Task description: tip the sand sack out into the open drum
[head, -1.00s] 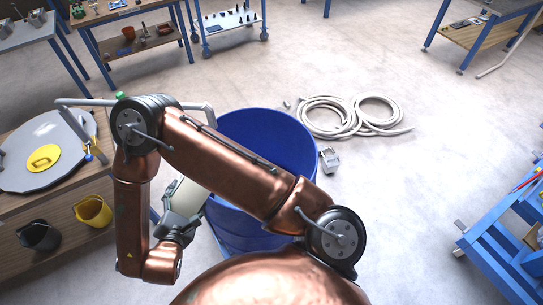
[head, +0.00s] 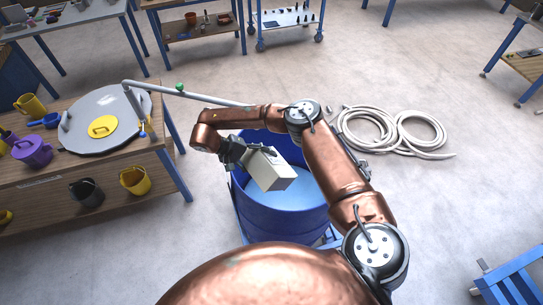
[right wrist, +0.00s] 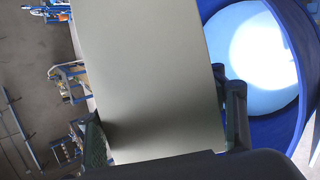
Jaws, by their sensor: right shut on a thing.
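The sand sack (head: 272,172) is a pale beige, box-like block. My right gripper (head: 240,155) is shut on its left end in the head view and holds it tilted above the open drum. In the right wrist view the sack (right wrist: 150,70) lies between the two fingers of the gripper (right wrist: 165,115). The blue drum (head: 280,222) has its mouth open, with a pale blue interior partly hidden by sack and arm. Its rim and bright inside also show in the right wrist view (right wrist: 215,10). No sand is seen falling. My left gripper is out of view.
A wooden bench (head: 50,205) at the left carries a round grey lid (head: 85,125) with a yellow centre, and mugs. A grey pipe (head: 185,92) reaches from there towards the drum. A coiled pale hose (head: 395,130) lies on the floor right of the drum.

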